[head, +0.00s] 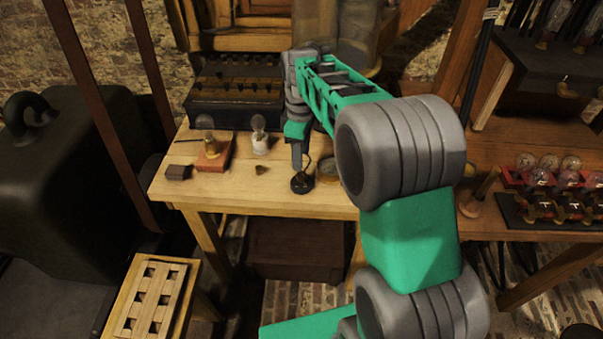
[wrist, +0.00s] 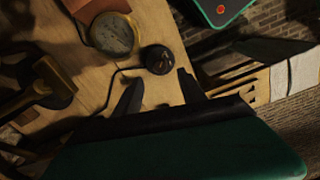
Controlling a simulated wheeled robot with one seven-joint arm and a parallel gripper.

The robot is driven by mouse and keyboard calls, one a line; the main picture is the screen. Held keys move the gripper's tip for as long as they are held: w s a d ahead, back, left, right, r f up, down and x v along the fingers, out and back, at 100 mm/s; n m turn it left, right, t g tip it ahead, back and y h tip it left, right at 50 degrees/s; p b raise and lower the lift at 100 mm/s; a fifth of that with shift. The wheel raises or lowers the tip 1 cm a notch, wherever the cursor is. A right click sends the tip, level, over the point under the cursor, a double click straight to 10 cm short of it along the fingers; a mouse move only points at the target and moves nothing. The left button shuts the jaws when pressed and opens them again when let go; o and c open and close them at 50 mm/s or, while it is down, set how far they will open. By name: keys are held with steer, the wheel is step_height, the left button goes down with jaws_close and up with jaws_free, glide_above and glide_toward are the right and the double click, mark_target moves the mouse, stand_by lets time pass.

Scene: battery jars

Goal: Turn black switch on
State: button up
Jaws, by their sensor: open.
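The black switch (head: 301,183) is a small round black knob-like piece near the front edge of the wooden table. It also shows in the wrist view (wrist: 158,60), with a thin cord running from it. My gripper (head: 297,163) points down just behind or above the switch in the head view. In the wrist view my gripper (wrist: 160,88) has its two dark fingers spread apart with nothing between them, and the switch lies just beyond the fingertips. I cannot tell whether a finger touches it. The switch's on or off position is too small to read.
A round brass gauge (wrist: 113,35) stands beside the switch. On the table (head: 225,187) are a bulb on a white base (head: 260,143), a reddish block with a brass top (head: 212,154) and a small dark block (head: 178,173). A dark box (head: 235,90) stands behind.

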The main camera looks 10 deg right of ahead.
mark_target(302, 177)
step_height(302, 177, down, 7)
steer(key=shift+r, duration=0.15)
jaws_close()
stand_by(0.5)
